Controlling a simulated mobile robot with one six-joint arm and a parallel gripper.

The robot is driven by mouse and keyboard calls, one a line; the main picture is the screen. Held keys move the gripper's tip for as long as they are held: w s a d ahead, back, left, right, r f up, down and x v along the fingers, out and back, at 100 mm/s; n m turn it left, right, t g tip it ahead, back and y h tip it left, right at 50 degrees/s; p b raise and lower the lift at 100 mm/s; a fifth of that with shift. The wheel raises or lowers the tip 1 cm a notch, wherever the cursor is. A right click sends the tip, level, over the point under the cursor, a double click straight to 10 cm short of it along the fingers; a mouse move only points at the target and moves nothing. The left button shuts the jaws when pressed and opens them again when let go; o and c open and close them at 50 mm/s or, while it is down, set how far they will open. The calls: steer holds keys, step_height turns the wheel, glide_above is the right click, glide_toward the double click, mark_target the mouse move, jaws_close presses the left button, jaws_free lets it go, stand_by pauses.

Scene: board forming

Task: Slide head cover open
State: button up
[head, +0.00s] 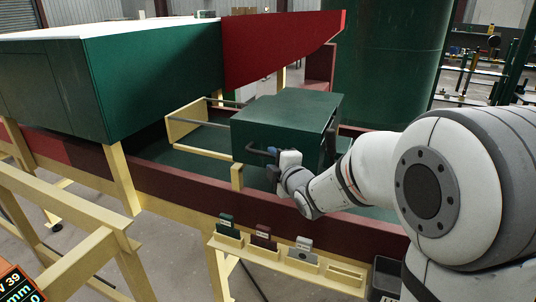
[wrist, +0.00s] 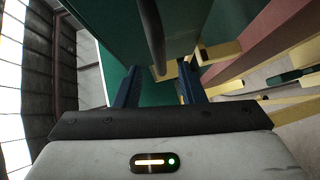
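The head cover (head: 285,112) is a dark green box over the machine bed. It stands at the right end of a cream rail frame (head: 190,125). A dark bar handle (head: 257,151) is on its near face. My gripper (head: 274,160) is at this handle. In the wrist view the green cover (wrist: 120,25) fills the top, and the dark handle bar (wrist: 151,35) runs down between my gripper's two blue fingers (wrist: 160,68). The fingers are apart, with space on both sides of the bar. Whether they touch it I cannot tell.
A large green housing (head: 150,75) with a white top stands left of the cover. A dark red beam (head: 175,190) runs along the near side. Below it, a cream rack (head: 290,262) holds several small tagged blocks. The rail frame left of the cover looks clear.

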mark_target(268, 156)
steer(key=shift+p+x, duration=0.5)
steer(key=shift+x, duration=2)
steer(key=shift+c, duration=0.4)
jaws_close()
